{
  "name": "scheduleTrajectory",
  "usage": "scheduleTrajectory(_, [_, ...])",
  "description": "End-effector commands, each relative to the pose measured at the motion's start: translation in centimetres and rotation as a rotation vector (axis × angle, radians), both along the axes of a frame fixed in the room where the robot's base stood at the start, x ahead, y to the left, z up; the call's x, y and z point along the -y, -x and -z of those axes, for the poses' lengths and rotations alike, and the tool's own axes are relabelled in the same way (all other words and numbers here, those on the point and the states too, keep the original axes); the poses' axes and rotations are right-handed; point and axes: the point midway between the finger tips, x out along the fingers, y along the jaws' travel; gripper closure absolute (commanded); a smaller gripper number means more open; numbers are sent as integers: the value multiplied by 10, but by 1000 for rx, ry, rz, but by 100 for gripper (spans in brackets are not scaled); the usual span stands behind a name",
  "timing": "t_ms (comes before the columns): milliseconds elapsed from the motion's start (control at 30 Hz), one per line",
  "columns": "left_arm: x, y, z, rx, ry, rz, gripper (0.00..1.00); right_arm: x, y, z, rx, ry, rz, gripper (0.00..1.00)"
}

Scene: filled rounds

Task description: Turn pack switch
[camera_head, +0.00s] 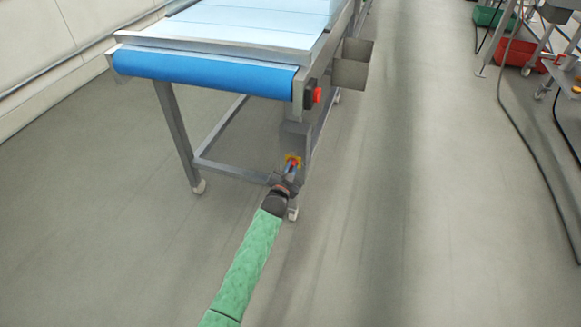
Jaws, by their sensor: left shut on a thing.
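The pack switch (295,160) is a red knob on a yellow plate, low on the near right leg of the conveyor. My left gripper (290,174) is at the end of my green-sleeved left arm, which comes up from the bottom of the view. It is shut on the red knob and hides part of it. The exact angle of the knob is too small to tell. My right gripper is not in view.
The conveyor (205,77) with a blue belt end stands on a wheeled metal frame. A red button (317,95) is on its near corner, above the switch. Metal bins hang on its right side. Cables (540,170) lie on the floor at right. The floor between is clear.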

Motion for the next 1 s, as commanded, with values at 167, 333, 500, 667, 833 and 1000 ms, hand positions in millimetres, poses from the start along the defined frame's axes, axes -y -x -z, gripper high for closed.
scheduleTrajectory(167, [1, 1, 1, 11, -38, 0, 100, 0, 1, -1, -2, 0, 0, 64])
scheduleTrajectory(333, [1, 1, 1, 15, -50, 0, 100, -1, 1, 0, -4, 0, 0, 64])
scheduleTrajectory(500, [1, 1, 1, 14, -49, 0, 100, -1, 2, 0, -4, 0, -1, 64])
scheduleTrajectory(667, [1, 1, 1, 14, -49, 0, 76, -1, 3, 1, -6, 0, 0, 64])
scheduleTrajectory(833, [1, 0, 1, 15, -48, 0, 66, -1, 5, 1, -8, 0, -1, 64])
scheduleTrajectory(1000, [0, 1, 1, 15, -48, 0, 66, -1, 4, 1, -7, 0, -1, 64])
